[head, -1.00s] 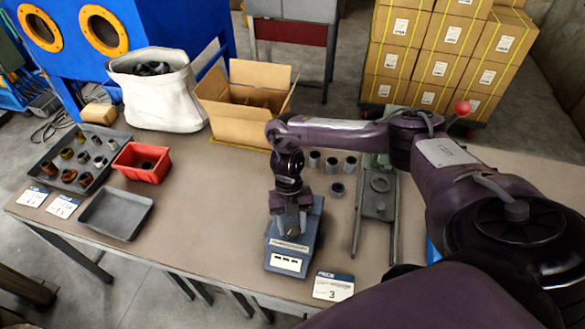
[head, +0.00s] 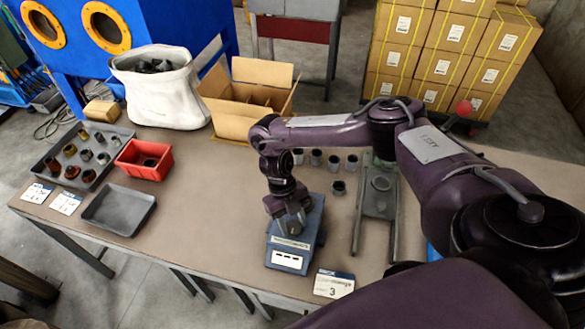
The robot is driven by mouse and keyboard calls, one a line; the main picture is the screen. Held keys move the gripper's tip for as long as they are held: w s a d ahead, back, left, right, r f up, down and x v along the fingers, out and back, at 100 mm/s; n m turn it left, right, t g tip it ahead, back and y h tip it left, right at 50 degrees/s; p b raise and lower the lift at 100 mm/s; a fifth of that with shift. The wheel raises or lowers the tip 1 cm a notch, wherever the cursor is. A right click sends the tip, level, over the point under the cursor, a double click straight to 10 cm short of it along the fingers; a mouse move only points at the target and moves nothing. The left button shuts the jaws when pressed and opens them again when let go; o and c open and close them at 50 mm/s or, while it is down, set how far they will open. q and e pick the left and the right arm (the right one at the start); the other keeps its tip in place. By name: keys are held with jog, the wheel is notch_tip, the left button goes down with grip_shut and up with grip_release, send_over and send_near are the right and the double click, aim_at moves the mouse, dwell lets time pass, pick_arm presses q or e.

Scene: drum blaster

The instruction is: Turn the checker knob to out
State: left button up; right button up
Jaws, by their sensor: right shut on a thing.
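The checker is a blue-grey box (head: 288,259) with a white label strip on its front, near the front edge of the table. My right gripper (head: 291,226) reaches down onto the top of this box from above. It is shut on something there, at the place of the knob. The knob itself is hidden by the fingers, so its setting cannot be read. My left gripper is not in view.
A metal fixture with rails (head: 377,205) and several grey rings (head: 334,161) stand behind right. A red bin (head: 144,160), an empty grey tray (head: 118,211) and an open carton (head: 233,124) are left.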

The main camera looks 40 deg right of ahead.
jog(key=o, duration=1)
jog(key=v, duration=0.7)
jog(key=shift+w+r, duration=0.2)
jog(key=shift+r, duration=0.15)
jog(key=shift+f, duration=0.1)
